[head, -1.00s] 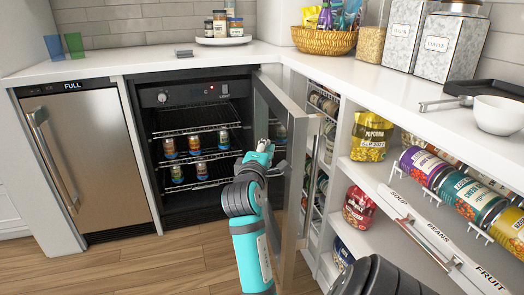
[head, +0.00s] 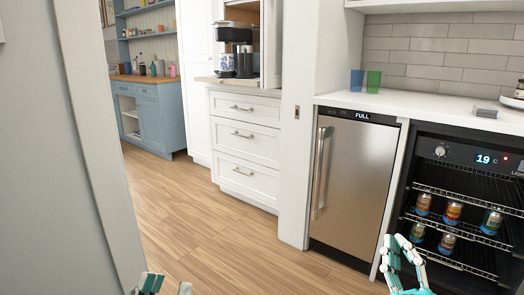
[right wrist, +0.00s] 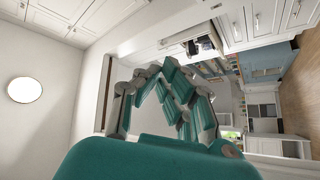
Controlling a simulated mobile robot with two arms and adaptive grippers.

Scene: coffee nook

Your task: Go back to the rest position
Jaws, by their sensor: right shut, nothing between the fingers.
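My right gripper (head: 398,243) shows at the lower right of the head view, in front of the stainless door and the glass-front fridge, with teal and white fingers. In the right wrist view its fingers (right wrist: 160,78) come together with nothing held between them. My left gripper (head: 168,286) just enters at the bottom left edge. Its two fingertips stand apart with bare floor between them, and the rest of it is out of frame.
The black drinks fridge (head: 465,190) holds several cans. The stainless appliance (head: 355,175) beside it is closed. White drawers (head: 243,140) and a blue cabinet (head: 160,115) stand further back. A pale wall edge (head: 85,130) is close at left. The wooden floor (head: 205,235) between is clear.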

